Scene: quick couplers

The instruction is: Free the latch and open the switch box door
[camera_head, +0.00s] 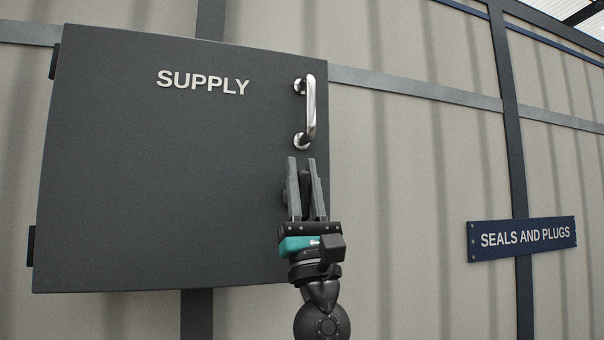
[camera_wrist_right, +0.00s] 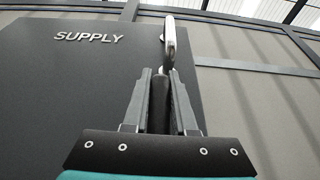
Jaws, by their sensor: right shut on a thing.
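The switch box door (camera_head: 170,170) is a dark grey panel lettered SUPPLY, and it looks shut. It also fills the left of the right wrist view (camera_wrist_right: 60,100). A chrome bar handle (camera_head: 310,108) stands upright near its right edge. My right gripper (camera_head: 303,168) is just below the handle, pointing up, with its fingers shut on the dark latch (camera_head: 305,188). In the right wrist view the latch (camera_wrist_right: 160,98) shows between the two fingers, below the handle (camera_wrist_right: 169,42). The fingers hide much of the latch. My left gripper is out of view.
Dark hinges (camera_head: 54,62) sit on the door's left edge. A blue SEALS AND PLUGS sign (camera_head: 522,239) is on the wall to the right. The wall (camera_head: 400,180) between door and sign is bare, with dark posts and a grey rail.

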